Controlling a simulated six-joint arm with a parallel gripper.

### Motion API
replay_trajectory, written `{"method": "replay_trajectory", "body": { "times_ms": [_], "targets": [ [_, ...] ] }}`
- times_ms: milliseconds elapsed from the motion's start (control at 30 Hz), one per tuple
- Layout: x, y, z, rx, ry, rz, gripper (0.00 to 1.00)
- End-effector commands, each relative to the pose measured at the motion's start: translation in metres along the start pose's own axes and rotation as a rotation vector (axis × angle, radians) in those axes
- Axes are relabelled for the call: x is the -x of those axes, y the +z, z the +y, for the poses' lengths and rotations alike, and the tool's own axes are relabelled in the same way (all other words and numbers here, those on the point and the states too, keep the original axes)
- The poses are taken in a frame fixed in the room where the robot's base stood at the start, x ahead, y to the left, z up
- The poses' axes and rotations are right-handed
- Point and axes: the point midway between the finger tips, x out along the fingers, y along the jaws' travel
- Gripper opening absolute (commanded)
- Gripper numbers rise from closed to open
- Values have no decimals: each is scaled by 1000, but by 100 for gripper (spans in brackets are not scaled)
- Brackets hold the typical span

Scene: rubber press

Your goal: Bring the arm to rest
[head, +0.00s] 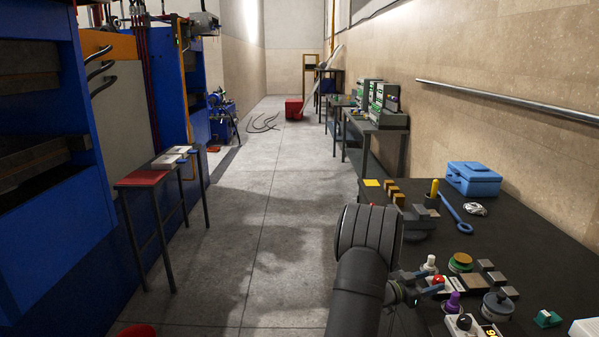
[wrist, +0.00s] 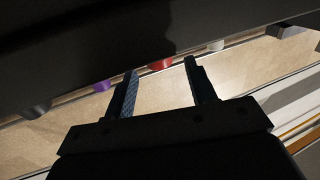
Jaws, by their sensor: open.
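My arm (head: 365,255) reaches forward along the left edge of the dark workbench (head: 500,245) at the lower right of the head view. My gripper (head: 422,285) points to the right, close to the small knobbed items on the bench. In the wrist view my gripper (wrist: 160,82) shows two dark fingers spread apart, with nothing between them. A red knob (wrist: 160,64) and a purple knob (wrist: 102,86) show beyond the fingertips. Whether the fingers touch anything cannot be told.
The bench holds a blue case (head: 473,178), a blue wrench (head: 456,213), a green and gold round piece (head: 461,262) and several blocks. Blue presses (head: 95,215) and a small red-topped table (head: 143,178) stand at left.

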Motion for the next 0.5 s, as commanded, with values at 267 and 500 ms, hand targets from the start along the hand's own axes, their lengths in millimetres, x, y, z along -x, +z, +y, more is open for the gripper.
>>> {"method": "replay_trajectory", "body": {
  "times_ms": [267, 500],
  "targets": [
    [58, 0, -1, 1, -3, 1, 51],
    [106, 0, -1, 1, -4, 1, 51]
  ]
}}
